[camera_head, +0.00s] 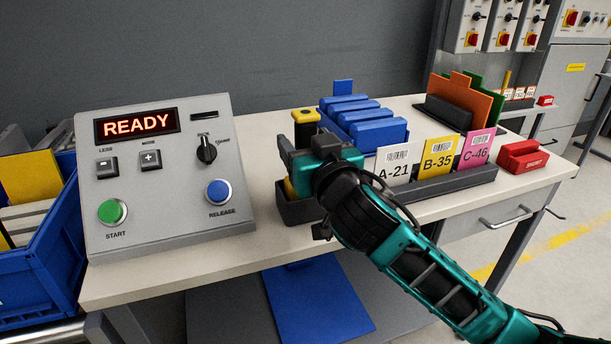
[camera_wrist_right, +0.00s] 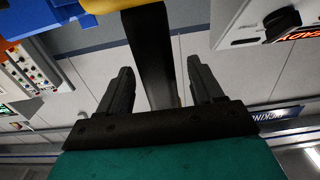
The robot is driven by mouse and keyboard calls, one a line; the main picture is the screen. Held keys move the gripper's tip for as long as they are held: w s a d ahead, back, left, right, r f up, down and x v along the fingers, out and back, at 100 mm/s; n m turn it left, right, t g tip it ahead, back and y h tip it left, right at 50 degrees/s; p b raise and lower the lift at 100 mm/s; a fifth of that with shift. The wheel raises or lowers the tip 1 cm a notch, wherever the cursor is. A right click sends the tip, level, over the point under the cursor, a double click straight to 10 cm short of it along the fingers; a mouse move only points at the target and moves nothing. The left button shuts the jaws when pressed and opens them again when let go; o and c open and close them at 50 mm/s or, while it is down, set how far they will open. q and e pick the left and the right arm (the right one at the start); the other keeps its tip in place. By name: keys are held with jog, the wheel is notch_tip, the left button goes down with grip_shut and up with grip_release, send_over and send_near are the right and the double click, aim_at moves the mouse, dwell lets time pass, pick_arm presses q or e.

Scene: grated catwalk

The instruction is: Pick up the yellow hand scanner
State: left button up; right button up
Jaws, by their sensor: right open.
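The yellow hand scanner (camera_head: 305,115) stands upright in a dark holder (camera_head: 296,211) on the table, right of the control panel. Its yellow top and part of its dark body show; my right gripper hides much of the rest. My right gripper (camera_head: 297,152) is at the scanner's body, below the yellow top. In the right wrist view, the gripper (camera_wrist_right: 160,85) is open, with one finger on each side of the dark scanner body (camera_wrist_right: 150,45). I cannot tell whether either finger touches it. My left gripper is not in view.
A grey control panel (camera_head: 165,195) reading READY stands close on the left. Blue blocks (camera_head: 360,120) are behind the gripper. Upright cards (camera_head: 438,157) in a dark rack and a red box (camera_head: 523,156) stand to the right. A blue crate (camera_head: 45,255) is at far left.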

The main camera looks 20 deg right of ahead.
jog(key=shift+w, duration=1.3)
jog(key=shift+c, duration=0.4)
grip_shut()
